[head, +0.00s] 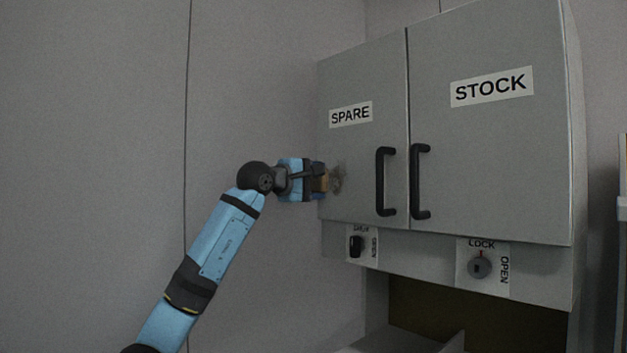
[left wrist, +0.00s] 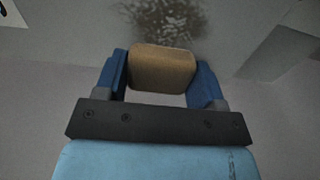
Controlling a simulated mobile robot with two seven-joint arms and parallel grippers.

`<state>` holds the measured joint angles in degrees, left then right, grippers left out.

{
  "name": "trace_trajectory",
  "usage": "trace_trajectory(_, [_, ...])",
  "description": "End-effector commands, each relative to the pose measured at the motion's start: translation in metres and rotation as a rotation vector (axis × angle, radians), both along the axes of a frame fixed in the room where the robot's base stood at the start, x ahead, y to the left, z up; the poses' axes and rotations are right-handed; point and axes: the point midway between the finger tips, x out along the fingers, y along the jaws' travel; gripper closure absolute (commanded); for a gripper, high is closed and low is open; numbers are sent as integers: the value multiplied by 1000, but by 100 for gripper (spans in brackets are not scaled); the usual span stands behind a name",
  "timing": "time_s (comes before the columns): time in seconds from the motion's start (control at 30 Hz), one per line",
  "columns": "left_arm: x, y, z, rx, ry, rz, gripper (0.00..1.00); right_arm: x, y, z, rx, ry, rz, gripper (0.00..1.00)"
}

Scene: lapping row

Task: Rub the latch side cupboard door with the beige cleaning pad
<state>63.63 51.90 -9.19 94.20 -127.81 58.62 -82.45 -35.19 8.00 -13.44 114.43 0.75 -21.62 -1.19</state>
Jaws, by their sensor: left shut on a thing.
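The grey cupboard has a left door marked SPARE (head: 362,75) and a right door marked STOCK (head: 490,150). A knob (head: 356,246) with a partly unreadable label sits below the SPARE door; a dial (head: 479,267) marked LOCK and OPEN sits below the STOCK door. A brown smudge (head: 338,177) marks the SPARE door's lower left; it also shows in the left wrist view (left wrist: 172,20). My left gripper (head: 315,181) is shut on the beige pad (left wrist: 162,68), at the smudge. I cannot tell whether the pad touches the door. My right gripper is out of view.
Two black handles, one on the SPARE door (head: 386,181) and one on the STOCK door (head: 420,181), stand out right of the gripper. A plain grey wall (head: 90,130) lies left of the cupboard. A dark recess (head: 430,308) is below it.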

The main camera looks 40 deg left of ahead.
Motion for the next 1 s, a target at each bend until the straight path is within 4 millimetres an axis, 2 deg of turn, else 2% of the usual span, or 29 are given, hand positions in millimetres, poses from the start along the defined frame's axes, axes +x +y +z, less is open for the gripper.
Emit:
trace_trajectory(0.43, [6,-3,0,1,-1,-1,56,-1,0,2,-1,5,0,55])
trace_trajectory(0.8, [2,-32,0,2,0,-1,56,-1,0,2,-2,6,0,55])
trace_trajectory(1.0, [1,-39,0,1,0,0,56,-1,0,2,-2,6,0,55])
